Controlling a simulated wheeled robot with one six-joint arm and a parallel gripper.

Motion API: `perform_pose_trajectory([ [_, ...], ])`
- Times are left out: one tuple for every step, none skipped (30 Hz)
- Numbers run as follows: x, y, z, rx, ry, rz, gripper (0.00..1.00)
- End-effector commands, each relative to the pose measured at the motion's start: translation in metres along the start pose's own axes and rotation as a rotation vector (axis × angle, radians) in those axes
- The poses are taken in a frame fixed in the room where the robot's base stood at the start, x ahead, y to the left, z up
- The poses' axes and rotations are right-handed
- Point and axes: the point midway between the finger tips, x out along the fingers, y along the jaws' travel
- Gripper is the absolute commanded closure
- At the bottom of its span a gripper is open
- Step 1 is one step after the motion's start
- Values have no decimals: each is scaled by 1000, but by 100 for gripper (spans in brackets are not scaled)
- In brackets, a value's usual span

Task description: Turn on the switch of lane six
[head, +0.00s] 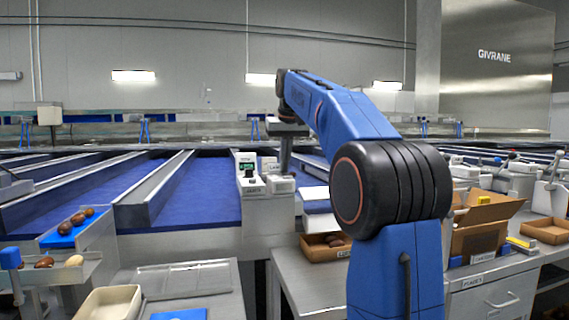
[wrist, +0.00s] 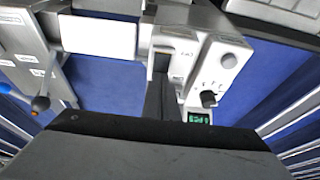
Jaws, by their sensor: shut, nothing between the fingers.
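A pale control box (head: 249,173) stands at the end of the blue lane in the head view. It has a small green display (head: 247,163) and a dark knob; its front label is too small to read surely. In the wrist view the box shows the knob (wrist: 209,98), the green display (wrist: 198,117) and a round grey button (wrist: 228,61). My gripper (head: 284,172) points down just right of this box, over a lower pale housing (head: 281,185). Its shut fingers (wrist: 161,62) lie beside the box's panel in the wrist view. Contact cannot be told, and no switch is clearly visible; the fingers cover part of the housing.
Blue lanes with metal dividers (head: 153,190) run back at left. An open cardboard box (head: 487,210) and a shallow carton of dates (head: 324,247) sit on the steel bench.

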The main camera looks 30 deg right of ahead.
Motion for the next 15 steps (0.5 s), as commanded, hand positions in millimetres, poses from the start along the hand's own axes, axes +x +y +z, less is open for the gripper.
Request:
perform_pose_trajectory([
  [3, 0, 0, 0, -1, 0, 100],
  [6, 0, -1, 0, -2, 0, 100],
  [6, 0, -1, 0, -2, 0, 100],
  [6, 0, -1, 0, -2, 0, 100],
  [6, 0, -1, 0, -2, 0, 100],
  [7, 0, -1, 0, -3, 0, 100],
  [7, 0, -1, 0, -4, 0, 100],
  [7, 0, -1, 0, -4, 0, 100],
  [7, 0, -1, 0, -4, 0, 100],
  [7, 0, 0, 0, -5, 0, 100],
  [7, 0, 0, 0, -5, 0, 100],
  [7, 0, 1, 0, -6, 0, 100],
  [7, 0, 1, 0, -7, 0, 100],
  [7, 0, 2, 0, -7, 0, 100],
  [6, 0, 4, 0, -8, 0, 100],
])
